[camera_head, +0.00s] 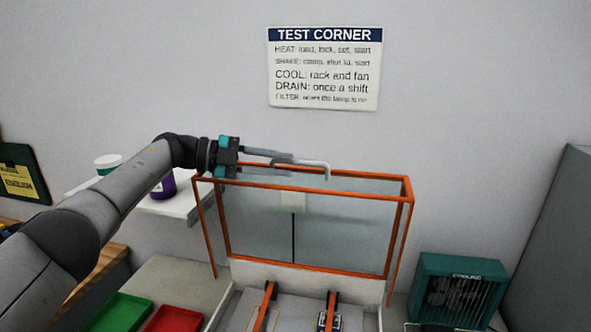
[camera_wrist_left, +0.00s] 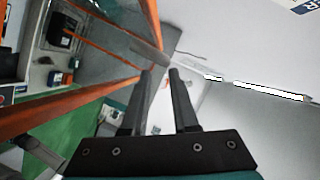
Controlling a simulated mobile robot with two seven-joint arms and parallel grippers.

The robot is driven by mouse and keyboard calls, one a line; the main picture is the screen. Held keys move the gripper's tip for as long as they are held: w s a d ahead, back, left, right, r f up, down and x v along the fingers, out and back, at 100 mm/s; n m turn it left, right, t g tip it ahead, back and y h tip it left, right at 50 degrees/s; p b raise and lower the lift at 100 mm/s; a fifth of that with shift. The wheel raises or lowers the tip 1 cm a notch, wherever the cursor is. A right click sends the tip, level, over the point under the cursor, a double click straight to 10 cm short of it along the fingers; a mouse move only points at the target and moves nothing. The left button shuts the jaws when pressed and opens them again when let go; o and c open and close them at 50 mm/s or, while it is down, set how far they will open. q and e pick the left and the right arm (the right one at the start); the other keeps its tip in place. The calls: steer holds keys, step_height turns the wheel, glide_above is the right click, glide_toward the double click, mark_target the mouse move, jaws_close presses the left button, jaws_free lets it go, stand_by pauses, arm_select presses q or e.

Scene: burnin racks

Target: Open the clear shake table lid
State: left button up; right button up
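The clear shake table lid (camera_head: 330,225) has an orange frame and see-through panels. It stands raised and upright at the back of the shake table (camera_head: 358,287). A grey bent bar, which looks like the lid's handle (camera_head: 318,163), is at its top edge. My left gripper (camera_head: 290,163) is at this top edge, with its fingers beside the bar. In the left wrist view the two fingers (camera_wrist_left: 160,72) are apart, and the bar (camera_wrist_left: 150,55) crosses near their tips. I cannot tell whether they touch it. My right gripper is not in view.
Two orange clamp bars (camera_head: 331,310) show on the table below the lid. A green fan unit (camera_head: 458,290) stands at the right. A white shelf (camera_head: 170,207) with a purple container (camera_head: 166,186) is at the left, above green (camera_head: 120,312) and red (camera_head: 174,319) trays.

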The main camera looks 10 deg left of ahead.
arm_select(q)
steer(key=b+v, duration=0.2)
steer(key=v, duration=0.9)
steer(key=shift+a, duration=0.1)
